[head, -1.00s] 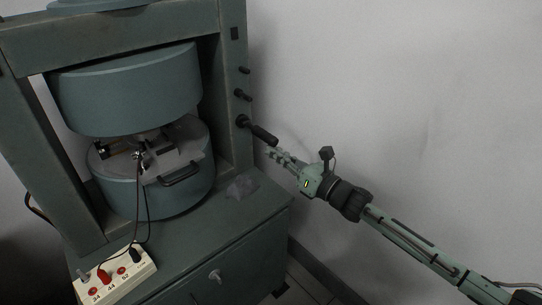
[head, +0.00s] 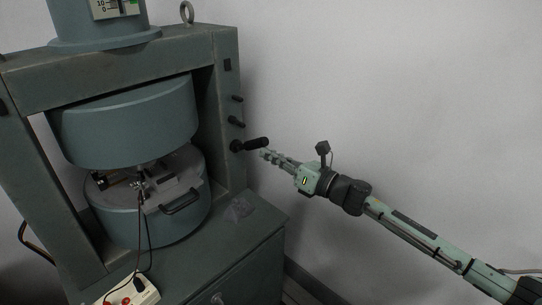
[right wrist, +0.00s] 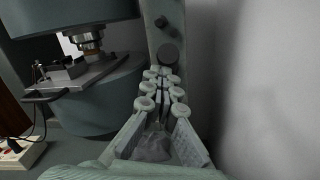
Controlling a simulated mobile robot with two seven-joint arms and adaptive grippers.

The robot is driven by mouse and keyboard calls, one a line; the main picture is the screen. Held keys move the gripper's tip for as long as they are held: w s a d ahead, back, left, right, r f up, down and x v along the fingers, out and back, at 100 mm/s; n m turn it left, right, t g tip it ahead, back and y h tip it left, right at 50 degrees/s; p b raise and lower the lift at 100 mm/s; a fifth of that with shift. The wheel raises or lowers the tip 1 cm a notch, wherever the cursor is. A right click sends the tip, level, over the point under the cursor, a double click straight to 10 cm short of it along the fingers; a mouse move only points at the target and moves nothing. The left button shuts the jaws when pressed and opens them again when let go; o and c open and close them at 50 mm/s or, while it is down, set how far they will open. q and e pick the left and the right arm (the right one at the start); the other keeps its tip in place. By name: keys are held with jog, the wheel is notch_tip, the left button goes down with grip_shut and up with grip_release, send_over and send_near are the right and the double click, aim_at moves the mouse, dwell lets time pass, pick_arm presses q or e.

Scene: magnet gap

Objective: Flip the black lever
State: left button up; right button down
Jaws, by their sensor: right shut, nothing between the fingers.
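The black lever (head: 250,145) sticks out to the right from the right post of the green press-like frame. It lies nearly level, its free end slightly raised. In the right wrist view its round dark end (right wrist: 168,54) faces the camera, just beyond the fingertips. My right gripper (head: 264,154) is shut and empty, its fingertips just below the lever's free end. In the right wrist view the fingers (right wrist: 164,73) are together. I cannot tell whether they touch the lever. My left gripper is not in view.
Two smaller black knobs, one (head: 236,122) lower and one (head: 237,99) higher, sit above the lever on the same post. A cabinet (head: 247,259) bears the frame and a cream socket box (head: 146,293). A bare wall is behind my right arm; space right of the post is free.

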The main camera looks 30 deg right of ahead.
jog(key=shift+w+r+t, duration=0.15)
jog(key=shift+w+r, duration=0.05)
jog(key=shift+r, duration=0.6)
jog(key=shift+w+r+t, duration=0.15)
jog(key=shift+r, duration=0.6)
jog(key=shift+s+f, duration=0.25)
jog(key=f+v, duration=0.2)
jog(key=v, duration=1)
jog(key=shift+s, duration=0.1)
jog(key=s+d+f+m+g+h, duration=0.3)
jog(key=f+m+h, duration=0.3)
jog(key=f+m, duration=0.55)
jog(key=s+d+f+m+g+h, duration=0.25)
jog(key=f+m+h, duration=0.25)
jog(key=f+m, duration=0.7)
jog(key=s+a+f+m+g, duration=0.4)
jog(key=s+a+f+m, duration=0.2)
jog(key=s, duration=0.2)
jog(key=s+a+f+m+g+y, duration=0.1)
jog(key=s+a+f+m+g, duration=0.3)
jog(key=s+a+f+m, duration=0.2)
jog(key=s+f, duration=0.1)
jog(key=s, duration=0.1)
jog(key=shift+s+g, duration=0.35)
